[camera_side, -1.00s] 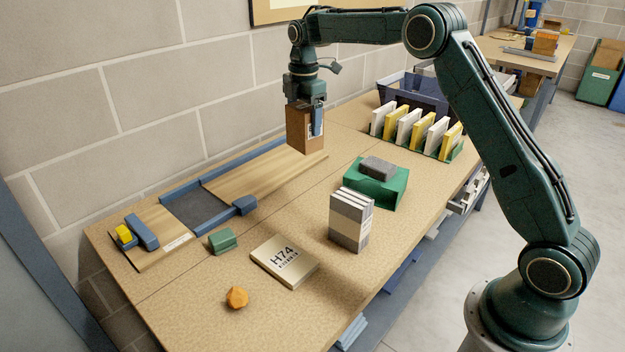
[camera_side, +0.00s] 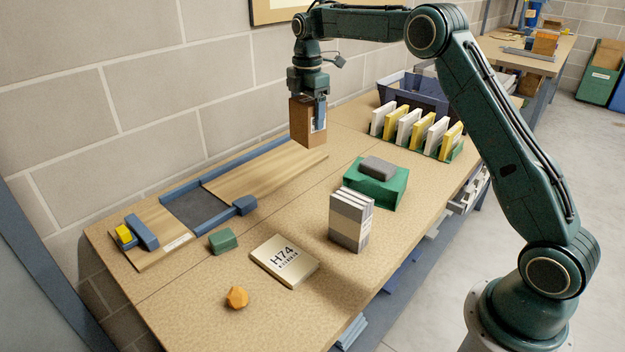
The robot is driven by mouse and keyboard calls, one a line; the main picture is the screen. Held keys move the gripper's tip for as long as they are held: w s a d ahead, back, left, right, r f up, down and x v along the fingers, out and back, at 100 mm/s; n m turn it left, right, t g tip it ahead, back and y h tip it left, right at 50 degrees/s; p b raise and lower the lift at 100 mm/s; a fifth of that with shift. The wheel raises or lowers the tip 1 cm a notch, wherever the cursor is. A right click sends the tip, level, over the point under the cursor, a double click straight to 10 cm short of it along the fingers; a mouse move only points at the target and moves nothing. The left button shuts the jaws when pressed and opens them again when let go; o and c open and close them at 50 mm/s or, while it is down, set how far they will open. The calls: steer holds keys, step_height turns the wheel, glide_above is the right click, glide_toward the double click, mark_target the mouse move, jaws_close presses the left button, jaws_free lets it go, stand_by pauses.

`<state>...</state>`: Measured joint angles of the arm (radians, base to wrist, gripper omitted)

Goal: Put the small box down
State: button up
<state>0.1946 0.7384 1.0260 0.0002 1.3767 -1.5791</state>
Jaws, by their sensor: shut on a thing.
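The small box (camera_side: 306,126) is brown and upright, with a blue and white patch on its right side. My gripper (camera_side: 308,98) points down and is shut on the upper part of the box. The box hangs near the back of the tan table (camera_side: 190,315), close to the right end of a wooden board (camera_side: 265,178). I cannot tell exactly how far its bottom is above the surface. The inner faces of the fingers are hidden by the box.
A blue-edged dark recess (camera_side: 190,210) lies left of the board. A green tray (camera_side: 393,195) with a grey block, a grey stack (camera_side: 350,222), an H74 plate (camera_side: 284,262), a green block (camera_side: 222,241) and an orange lump (camera_side: 237,297) stand nearer. A file rack (camera_side: 445,152) stands right.

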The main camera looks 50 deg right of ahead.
steer(key=s+d+m, duration=0.3)
steer(key=d, duration=1.6)
steer(key=s+d+m, duration=0.2)
steer(key=s+d, duration=0.4)
steer(key=d, duration=0.3)
steer(key=s+d+m, duration=0.1)
steer(key=s+d, duration=0.5)
steer(key=d, duration=0.2)
steer(key=shift+d+m, duration=0.4)
step_height(320, 180, down, 20)
steer(key=shift+r, duration=0.15)
steer(key=o, duration=1.1)
steer(key=shift+c, duration=0.2)
